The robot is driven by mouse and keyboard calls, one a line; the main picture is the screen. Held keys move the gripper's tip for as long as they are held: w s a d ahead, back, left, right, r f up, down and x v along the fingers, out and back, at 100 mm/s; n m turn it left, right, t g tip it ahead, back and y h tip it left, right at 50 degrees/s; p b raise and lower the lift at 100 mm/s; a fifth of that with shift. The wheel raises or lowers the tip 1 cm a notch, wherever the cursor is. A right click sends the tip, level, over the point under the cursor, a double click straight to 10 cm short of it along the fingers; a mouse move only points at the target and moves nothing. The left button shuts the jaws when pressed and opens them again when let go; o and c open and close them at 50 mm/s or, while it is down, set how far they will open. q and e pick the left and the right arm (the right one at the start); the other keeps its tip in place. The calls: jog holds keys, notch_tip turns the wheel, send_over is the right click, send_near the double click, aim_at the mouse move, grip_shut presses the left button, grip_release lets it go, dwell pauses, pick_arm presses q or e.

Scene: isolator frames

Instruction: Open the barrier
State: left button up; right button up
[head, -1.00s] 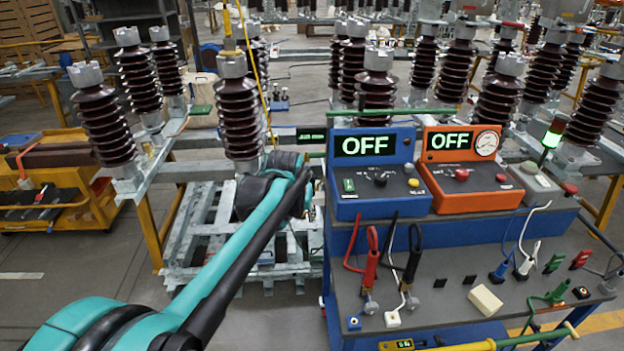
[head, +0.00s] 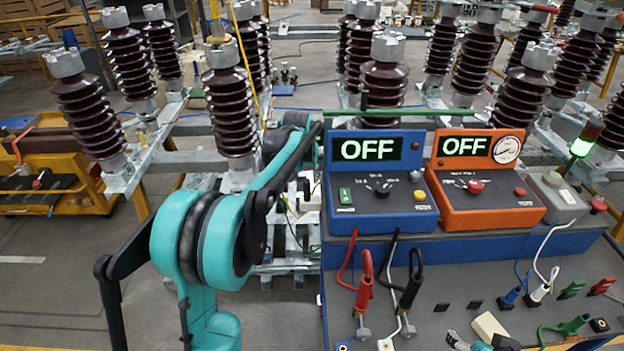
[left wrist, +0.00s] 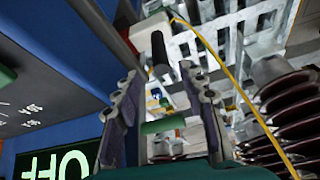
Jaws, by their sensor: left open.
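A thin green horizontal bar (head: 420,112), which looks like the barrier, runs behind the tops of the blue and orange control boxes. My left gripper (left wrist: 160,75) shows in the left wrist view with its two fingers apart. A short green piece (left wrist: 163,126) shows in the gap between those fingers. I cannot tell whether the fingers touch it. In the head view my left arm reaches to the left of the blue box, and its gripper is mostly hidden there. A grey and black part at the bottom edge of the head view may be my right gripper.
The blue box (head: 378,190) and orange box (head: 487,190) both read OFF and stand on a grey bench (head: 440,285) with leads and clips. Brown insulators (head: 232,110) stand on metal frames behind. A yellow cart (head: 95,200) stands at the left.

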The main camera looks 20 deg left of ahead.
aim_at(306, 182)
pick_arm(q)
jog(key=b+x, duration=0.2)
jog(key=x, duration=0.5)
jog(key=shift+f, duration=0.1)
jog(key=shift+c, duration=0.4)
grip_shut()
